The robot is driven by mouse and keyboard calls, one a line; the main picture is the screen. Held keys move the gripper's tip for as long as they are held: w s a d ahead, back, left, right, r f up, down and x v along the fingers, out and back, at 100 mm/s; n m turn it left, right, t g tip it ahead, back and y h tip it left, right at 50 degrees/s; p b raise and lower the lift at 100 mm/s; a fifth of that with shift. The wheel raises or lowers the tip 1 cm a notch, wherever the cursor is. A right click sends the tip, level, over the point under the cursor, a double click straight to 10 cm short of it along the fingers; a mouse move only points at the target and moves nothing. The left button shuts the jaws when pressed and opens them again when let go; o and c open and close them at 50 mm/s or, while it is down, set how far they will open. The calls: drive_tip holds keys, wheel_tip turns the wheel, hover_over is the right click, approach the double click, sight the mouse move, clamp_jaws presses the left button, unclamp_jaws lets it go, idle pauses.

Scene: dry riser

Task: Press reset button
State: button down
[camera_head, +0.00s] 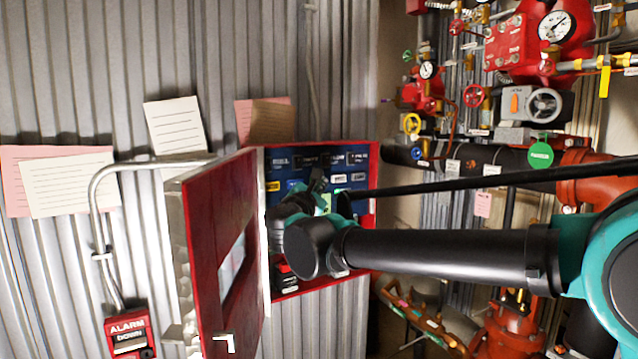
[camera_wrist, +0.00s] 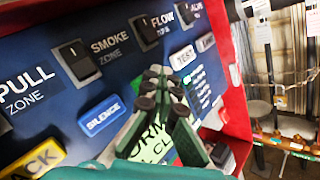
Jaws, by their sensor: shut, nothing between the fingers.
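The blue alarm panel (camera_head: 285,172) sits inside an open red cabinet (camera_head: 375,150) on the corrugated wall. In the wrist view, my gripper (camera_wrist: 164,82) is shut and empty, its fingertips in front of the panel, between the blue SILENCE button (camera_wrist: 101,116) and the white TEST button (camera_wrist: 183,57). A yellow ACK button (camera_wrist: 34,160) is at lower left. I cannot read a reset label; the button may be hidden behind my fingers. They also cover part of a pale green display (camera_wrist: 152,147). I cannot tell whether the tips touch the panel. In the head view, my arm hides much of the panel.
The red cabinet door (camera_head: 215,225) stands open to the left. A red alarm box (camera_head: 130,337) and conduit (camera_head: 97,200) are further left. Red valves, gauges (camera_head: 557,26) and pipes crowd the right side. Paper notes (camera_head: 175,125) hang on the wall.

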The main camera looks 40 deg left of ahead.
drive_tip(key=shift+d, duration=0.15)
drive_tip(key=shift+s+d, duration=0.35)
drive_tip(key=shift+d, duration=0.35)
drive_tip(key=shift+s+d, duration=0.3)
drive_tip(key=shift+d, duration=0.5)
drive_tip(key=shift+s+d, duration=0.25)
drive_tip(key=shift+d, duration=0.5)
drive_tip(key=shift+s+d, duration=0.3)
drive_tip(key=shift+d, duration=0.5)
